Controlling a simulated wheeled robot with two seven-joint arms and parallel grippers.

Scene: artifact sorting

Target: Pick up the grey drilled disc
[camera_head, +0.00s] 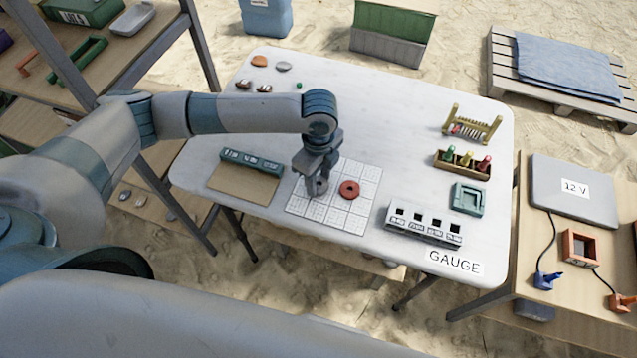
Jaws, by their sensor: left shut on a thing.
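My left gripper (317,180) reaches down over the white grid sheet (340,225) on the table and is shut on the grey drilled disc (318,188). The disc shows as a small grey rounded shape at the fingertips, mostly hidden by them. I cannot tell whether it touches the sheet. A red drilled disc (349,190) lies on the sheet just right of the gripper. My right gripper is not in view.
A brown board with a green block (251,162) lies left of the sheet. A white slotted gauge block (424,224) stands to the right. Several small stones (283,67) lie at the back left. A bead frame (472,124) and a bottle rack (462,160) stand at the right; the table's back middle is clear.

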